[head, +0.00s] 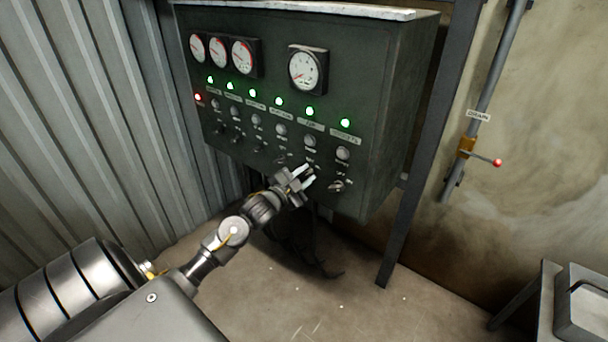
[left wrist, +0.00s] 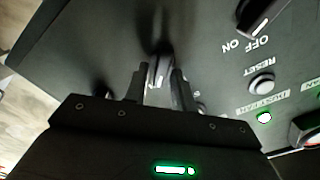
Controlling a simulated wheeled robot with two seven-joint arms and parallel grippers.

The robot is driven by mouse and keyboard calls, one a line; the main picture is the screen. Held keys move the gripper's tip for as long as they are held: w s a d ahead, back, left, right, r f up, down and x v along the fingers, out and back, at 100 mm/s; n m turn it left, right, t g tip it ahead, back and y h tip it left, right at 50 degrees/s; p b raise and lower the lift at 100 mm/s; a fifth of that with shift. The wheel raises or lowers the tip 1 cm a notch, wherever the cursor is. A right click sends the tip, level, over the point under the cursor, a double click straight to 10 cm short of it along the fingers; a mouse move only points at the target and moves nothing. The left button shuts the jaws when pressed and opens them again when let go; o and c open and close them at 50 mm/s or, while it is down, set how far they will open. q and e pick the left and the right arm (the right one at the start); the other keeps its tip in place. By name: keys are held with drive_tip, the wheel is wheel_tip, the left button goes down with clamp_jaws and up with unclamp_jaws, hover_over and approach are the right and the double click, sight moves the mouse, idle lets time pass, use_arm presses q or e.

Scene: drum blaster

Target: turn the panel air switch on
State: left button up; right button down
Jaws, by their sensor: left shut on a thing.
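The panel (head: 400,110) is a dark green box with a row of rotary switches under green lamps and reset buttons. My left gripper (head: 307,176) is at its lower front, at the fifth column from the left, where the short label looks like AIR but is too small to be sure. My right gripper is out of view.
Another switch (head: 337,186) sits just right of the gripper. A neighbouring switch (left wrist: 262,15) with ON and OFF marks shows in the left wrist view. Round gauges (head: 307,69) are above. A drain pipe with a red-tipped lever (head: 497,163) is on the right wall.

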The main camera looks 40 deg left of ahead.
use_arm(q)
drive_tip(key=shift+f+m, duration=0.1)
drive_tip(key=shift+m, duration=1.5)
drive_tip(key=o, duration=0.7)
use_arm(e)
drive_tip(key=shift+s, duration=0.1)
use_arm(q)
drive_tip(key=s, duration=1.1)
drive_tip(key=shift+d+b, duration=0.15)
drive_tip(key=shift+b, duration=0.2)
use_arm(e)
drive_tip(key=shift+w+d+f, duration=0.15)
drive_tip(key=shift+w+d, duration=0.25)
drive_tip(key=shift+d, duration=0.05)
use_arm(q)
drive_tip(key=shift+w, duration=0.1)
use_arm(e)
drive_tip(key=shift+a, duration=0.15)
